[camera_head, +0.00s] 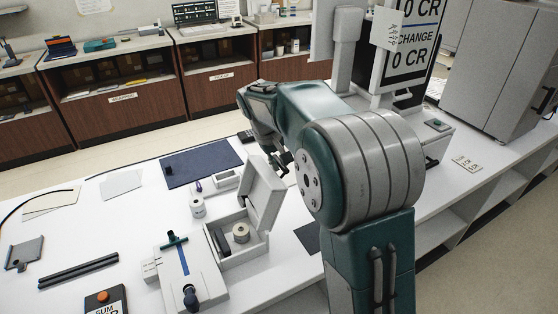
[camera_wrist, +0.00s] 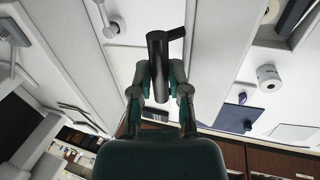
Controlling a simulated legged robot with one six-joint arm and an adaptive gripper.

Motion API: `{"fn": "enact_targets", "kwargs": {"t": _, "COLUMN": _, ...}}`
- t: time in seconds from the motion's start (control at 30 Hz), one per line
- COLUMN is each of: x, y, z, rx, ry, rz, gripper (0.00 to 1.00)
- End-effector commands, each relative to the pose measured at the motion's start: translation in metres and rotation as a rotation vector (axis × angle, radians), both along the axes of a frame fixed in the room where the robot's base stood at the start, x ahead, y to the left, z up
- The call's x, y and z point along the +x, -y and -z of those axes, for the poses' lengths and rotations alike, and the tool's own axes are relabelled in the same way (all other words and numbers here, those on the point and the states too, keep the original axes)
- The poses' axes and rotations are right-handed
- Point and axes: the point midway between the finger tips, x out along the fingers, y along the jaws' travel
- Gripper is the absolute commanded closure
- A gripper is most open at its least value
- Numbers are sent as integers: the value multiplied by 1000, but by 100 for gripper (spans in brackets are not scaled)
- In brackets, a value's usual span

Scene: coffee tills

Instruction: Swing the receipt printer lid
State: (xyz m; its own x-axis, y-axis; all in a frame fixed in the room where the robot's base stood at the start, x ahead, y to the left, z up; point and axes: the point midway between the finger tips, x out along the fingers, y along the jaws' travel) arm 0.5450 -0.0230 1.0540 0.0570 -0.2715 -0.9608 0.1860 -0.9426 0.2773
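The receipt printer (camera_head: 246,246) stands on the white counter, with a paper roll (camera_head: 241,232) in its open base. Its light grey lid (camera_head: 263,193) is raised, near upright, at the base's right back side. In the wrist view the lid (camera_wrist: 213,50) fills the upper middle. My gripper (camera_head: 284,160) is by the lid's upper edge, partly hidden by my arm. In the wrist view my gripper's fingers (camera_wrist: 158,75) lie on either side of a dark handle-like bar (camera_wrist: 157,62) at the lid and appear closed on it.
A second paper roll (camera_head: 197,206) and a small white device (camera_head: 226,179) stand behind the printer. A dark blue mat (camera_head: 202,164) lies farther back. A white device with a blue stripe (camera_head: 190,272) stands left of the printer. A customer display (camera_head: 408,45) rises behind my arm.

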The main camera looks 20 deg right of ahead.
Motion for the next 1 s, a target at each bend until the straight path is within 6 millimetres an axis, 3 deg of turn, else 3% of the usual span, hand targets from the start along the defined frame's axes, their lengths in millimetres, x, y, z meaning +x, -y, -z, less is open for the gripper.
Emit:
{"fn": "enact_targets", "kwargs": {"t": 0.6, "x": -10, "y": -41, "z": -6, "rx": 4, "ry": -15, "rz": -2, "gripper": 100}}
{"fn": "enact_targets", "kwargs": {"t": 1.0, "x": -11, "y": -45, "z": -7, "rx": 3, "ry": -15, "rz": -1, "gripper": 100}}
